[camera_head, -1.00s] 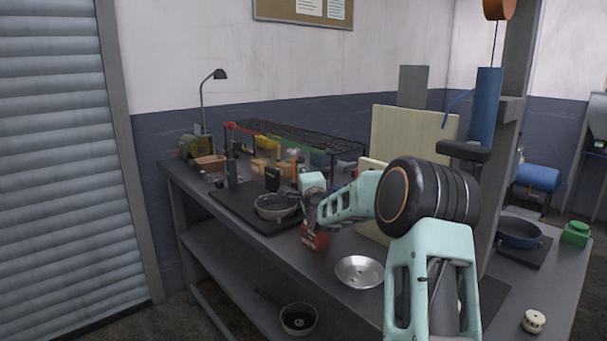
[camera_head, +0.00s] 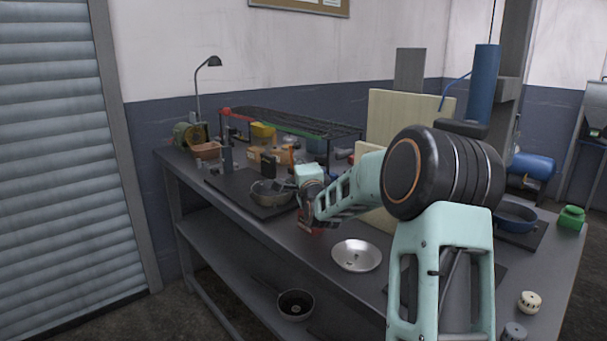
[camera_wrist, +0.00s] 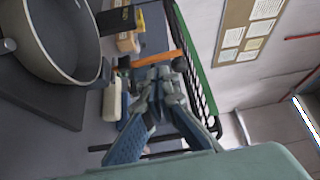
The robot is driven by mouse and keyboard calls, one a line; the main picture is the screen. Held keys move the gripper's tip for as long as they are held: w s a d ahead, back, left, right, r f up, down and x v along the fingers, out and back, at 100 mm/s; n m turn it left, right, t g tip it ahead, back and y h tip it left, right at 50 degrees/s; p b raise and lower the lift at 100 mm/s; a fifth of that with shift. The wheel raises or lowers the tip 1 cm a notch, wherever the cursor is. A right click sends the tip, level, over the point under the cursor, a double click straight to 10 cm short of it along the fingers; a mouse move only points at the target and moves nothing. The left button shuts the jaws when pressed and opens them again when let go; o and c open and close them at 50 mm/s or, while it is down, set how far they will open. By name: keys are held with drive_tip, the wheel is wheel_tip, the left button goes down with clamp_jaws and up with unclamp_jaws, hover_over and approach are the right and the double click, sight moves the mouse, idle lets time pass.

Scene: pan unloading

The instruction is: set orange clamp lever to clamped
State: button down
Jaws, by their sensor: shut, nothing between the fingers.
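The orange clamp lever (camera_wrist: 160,58) shows in the wrist view as a slim bar just beyond my fingertips. It runs across that picture, which is turned on its side, so the lever appears roughly upright. My gripper (camera_wrist: 160,82) is shut and empty, with its tips close to the lever; I cannot tell whether they touch it. In the head view my gripper (camera_head: 305,194) hangs at the right side of the grey pan (camera_head: 268,192), partly covering it. The lever's base is hidden behind my fingers.
The pan also fills the upper left of the wrist view (camera_wrist: 62,40). A black wire rack (camera_head: 300,119) with a green edge stands behind it. Small boxes (camera_head: 262,154) sit under the rack. A metal strainer dish (camera_head: 357,255) lies near the table's front edge.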

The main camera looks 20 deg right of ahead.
drive_tip(key=s+a, duration=0.1)
drive_tip(key=s, duration=0.6)
drive_tip(key=shift+s+f, duration=0.15)
drive_tip(key=shift+s, duration=0.25)
